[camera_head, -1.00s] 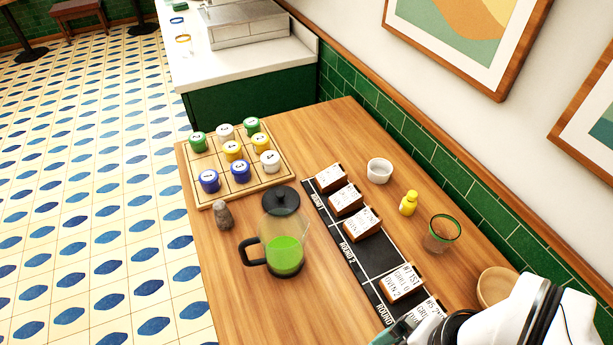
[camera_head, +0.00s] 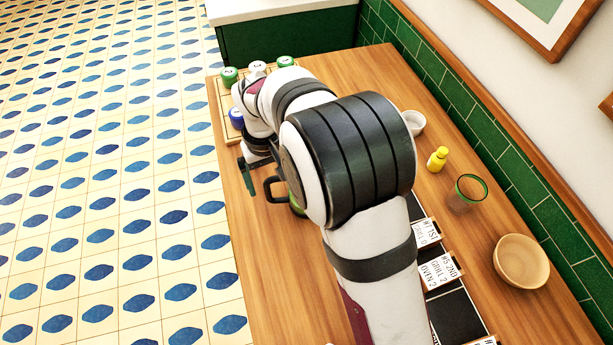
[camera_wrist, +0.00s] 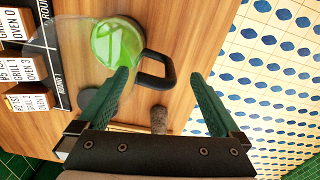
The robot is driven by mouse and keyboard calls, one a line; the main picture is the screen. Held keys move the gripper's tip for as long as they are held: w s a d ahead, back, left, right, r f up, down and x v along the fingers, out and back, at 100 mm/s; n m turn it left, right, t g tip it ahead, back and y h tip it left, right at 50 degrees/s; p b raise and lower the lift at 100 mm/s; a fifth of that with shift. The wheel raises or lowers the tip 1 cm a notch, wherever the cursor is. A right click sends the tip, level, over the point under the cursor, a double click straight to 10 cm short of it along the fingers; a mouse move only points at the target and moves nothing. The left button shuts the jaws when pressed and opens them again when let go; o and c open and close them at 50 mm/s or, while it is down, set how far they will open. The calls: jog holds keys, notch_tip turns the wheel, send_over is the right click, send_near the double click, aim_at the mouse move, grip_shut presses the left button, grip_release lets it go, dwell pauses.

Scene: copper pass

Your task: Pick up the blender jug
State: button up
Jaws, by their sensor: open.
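The blender jug is mostly hidden behind my arm in the head view; its black handle (camera_head: 272,190) and a sliver of green show. In the wrist view the clear jug with green liquid (camera_wrist: 116,42) stands on the wooden table, its black handle pointing right. My gripper (camera_wrist: 160,74) is open, with its two green fingers on either side of the handle in that picture. I cannot tell whether the fingers are level with the handle or touching it. In the head view part of my gripper (camera_head: 249,176) shows left of the handle, near the table's left edge.
A board with coloured pots (camera_head: 229,76) lies beyond my arm. A small grey object (camera_wrist: 158,119) stands near the handle. To the right are a white bowl (camera_head: 415,122), yellow bottle (camera_head: 438,159), glass (camera_head: 467,193) and wooden bowl (camera_head: 522,261). Ticket blocks (camera_head: 440,268) line a black strip.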

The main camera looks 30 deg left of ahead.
jog(key=f, duration=0.6)
jog(key=shift+w+d+f, duration=0.15)
jog(key=shift+w, duration=0.1)
grip_shut()
